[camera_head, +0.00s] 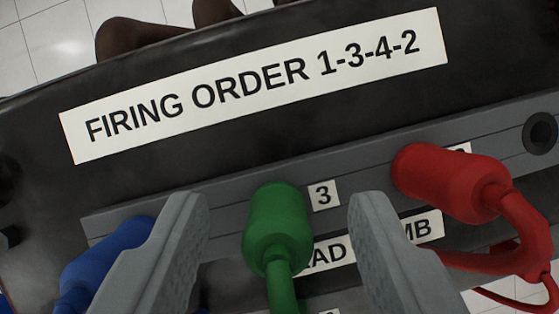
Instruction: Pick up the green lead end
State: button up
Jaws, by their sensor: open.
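The green lead end (278,222) is a rounded green boot with its green cable running down out of the bottom of the picture. It sits at the grey rail, just left of the small label "3". My gripper (278,215) is open, with one grey finger on each side of the green lead end. A gap shows between the boot and each finger, and the right gap is a little wider. Whether the fingers are level with the boot in depth I cannot tell.
A blue lead end (105,262) is at the left, partly behind the left finger. A red lead end (450,182) with a looping cable is at the right. The grey rail (225,192) has an empty round hole (540,133) at far right. A "FIRING ORDER 1-3-4-2" label (255,83) lies behind.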

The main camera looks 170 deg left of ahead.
aim_at(277, 254)
jog(key=shift+w+f, duration=0.25)
jog(key=shift+f, duration=0.45)
grip_shut()
jog(key=shift+r, duration=0.15)
notch_tip(277, 254, up, 10)
jog(key=shift+f, duration=0.1)
